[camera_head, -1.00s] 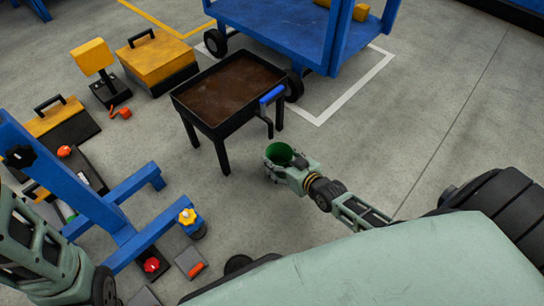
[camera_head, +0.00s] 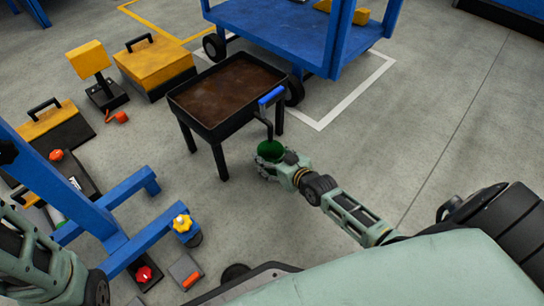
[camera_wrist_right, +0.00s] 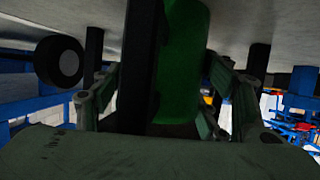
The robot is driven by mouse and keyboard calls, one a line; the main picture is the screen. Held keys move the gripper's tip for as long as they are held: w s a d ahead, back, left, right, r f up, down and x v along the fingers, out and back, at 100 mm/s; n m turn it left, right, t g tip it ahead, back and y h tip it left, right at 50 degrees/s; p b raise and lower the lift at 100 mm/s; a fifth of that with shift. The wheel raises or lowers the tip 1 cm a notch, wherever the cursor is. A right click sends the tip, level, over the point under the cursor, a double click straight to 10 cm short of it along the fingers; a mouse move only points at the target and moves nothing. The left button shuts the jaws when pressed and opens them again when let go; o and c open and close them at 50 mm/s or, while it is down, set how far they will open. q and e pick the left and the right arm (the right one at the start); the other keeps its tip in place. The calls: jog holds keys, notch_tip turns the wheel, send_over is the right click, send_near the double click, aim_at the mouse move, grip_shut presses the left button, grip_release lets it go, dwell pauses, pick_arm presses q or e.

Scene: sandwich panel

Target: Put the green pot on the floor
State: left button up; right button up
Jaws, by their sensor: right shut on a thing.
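The green pot (camera_head: 270,151) is held by my right gripper (camera_head: 274,163), low beside the front right corner of the black table. The gripper is shut on it. In the right wrist view the pot (camera_wrist_right: 186,60) fills the middle between the fingers, and a dark upright bar partly covers it. Whether the pot touches the floor (camera_head: 330,240) cannot be told. My left arm shows at the lower left, but its gripper is out of view.
The black table (camera_head: 215,130) with a brown top has a blue-handled tool (camera_head: 270,96) at its right edge. A blue cart (camera_head: 280,35) stands behind it. A blue frame (camera_head: 95,205) and toolboxes (camera_head: 153,65) are left. Floor to the right is clear.

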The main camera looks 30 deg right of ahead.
jog(key=o, duration=1.6)
jog(key=shift+c, duration=0.2)
jog(key=shift+r, duration=0.1)
